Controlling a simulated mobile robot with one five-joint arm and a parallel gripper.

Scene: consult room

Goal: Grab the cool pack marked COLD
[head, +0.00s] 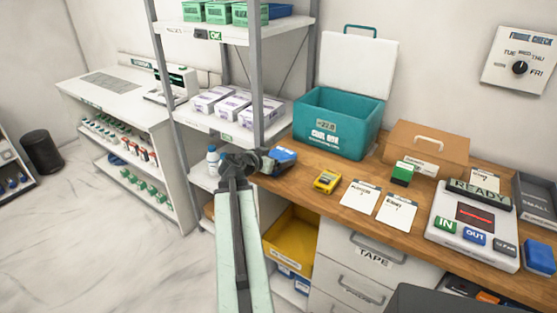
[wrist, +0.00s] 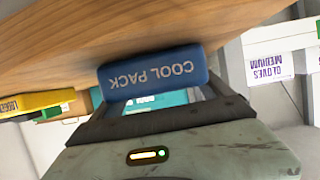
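The blue cool pack (head: 284,157) lies on the left end of the wooden counter, close to its edge. In the wrist view, which is upside down, the pack (wrist: 155,78) shows the words COOL PACK; I cannot read COLD on it. My gripper (head: 258,161) is just left of the pack in the head view, at counter height. In the wrist view its dark fingers (wrist: 155,104) stand apart with a gap between them, and the pack lies across their tips. The pack hides the fingertips, so contact cannot be made out.
A yellow logger (head: 327,181) and white cards (head: 360,196) lie right of the pack. A teal cool box (head: 337,128) with its lid up stands behind. A metal shelf post (head: 257,75) rises close beside my gripper.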

